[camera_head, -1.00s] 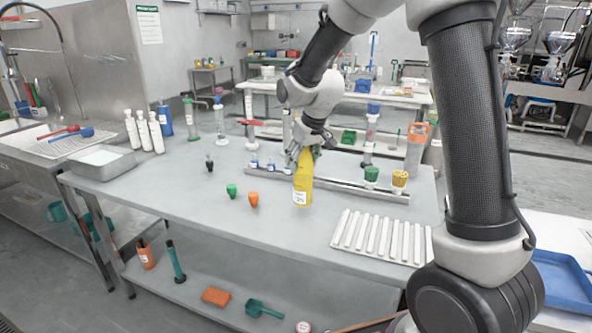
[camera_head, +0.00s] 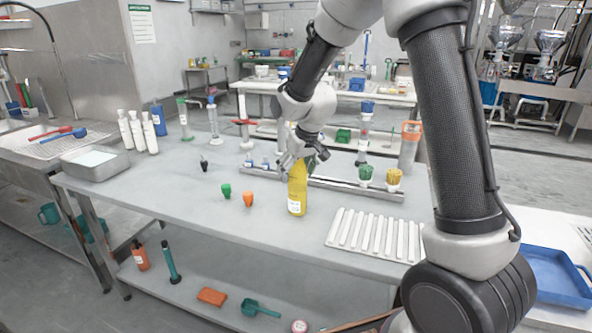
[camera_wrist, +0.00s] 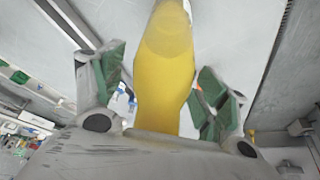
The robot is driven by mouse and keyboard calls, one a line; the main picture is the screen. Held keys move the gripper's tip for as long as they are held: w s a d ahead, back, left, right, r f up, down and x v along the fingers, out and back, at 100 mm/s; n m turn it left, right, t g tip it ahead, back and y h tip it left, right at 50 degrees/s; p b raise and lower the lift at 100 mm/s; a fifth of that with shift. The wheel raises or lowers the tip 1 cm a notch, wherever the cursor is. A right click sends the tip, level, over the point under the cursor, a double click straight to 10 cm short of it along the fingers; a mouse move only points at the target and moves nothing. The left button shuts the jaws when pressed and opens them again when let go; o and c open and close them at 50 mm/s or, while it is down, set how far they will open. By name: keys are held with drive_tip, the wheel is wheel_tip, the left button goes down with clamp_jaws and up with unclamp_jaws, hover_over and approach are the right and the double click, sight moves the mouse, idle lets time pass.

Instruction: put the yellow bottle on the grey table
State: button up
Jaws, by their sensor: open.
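The yellow bottle (camera_head: 297,190) stands upright on the grey table (camera_head: 150,193), near its front edge, with a white label low on its front. My gripper (camera_head: 304,160) is around the bottle's upper part. In the wrist view the yellow bottle (camera_wrist: 165,65) lies between the two green-padded fingers of my gripper (camera_wrist: 160,90). The fingers are spread, with a gap on each side of the bottle. The bottle's top is partly hidden by my gripper in the head view.
A green stopper (camera_head: 226,190) and an orange stopper (camera_head: 248,199) stand left of the bottle. A white ridged rack (camera_head: 375,235) lies to its right. A metal rail (camera_head: 345,186) runs behind it. The table's left front is clear.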

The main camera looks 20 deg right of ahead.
drive_tip(key=v, duration=1.2)
drive_tip(key=s+d+r+m, duration=0.1)
drive_tip(key=s+d, duration=0.3)
drive_tip(key=s, duration=0.6)
drive_tip(key=s+d+r+m, duration=0.1)
drive_tip(key=s+d, duration=0.4)
drive_tip(key=s, duration=0.5)
drive_tip(key=s+d+r+m+h, duration=0.1)
drive_tip(key=s+d, duration=0.3)
drive_tip(key=s, duration=0.6)
drive_tip(key=shift+r, duration=0.5)
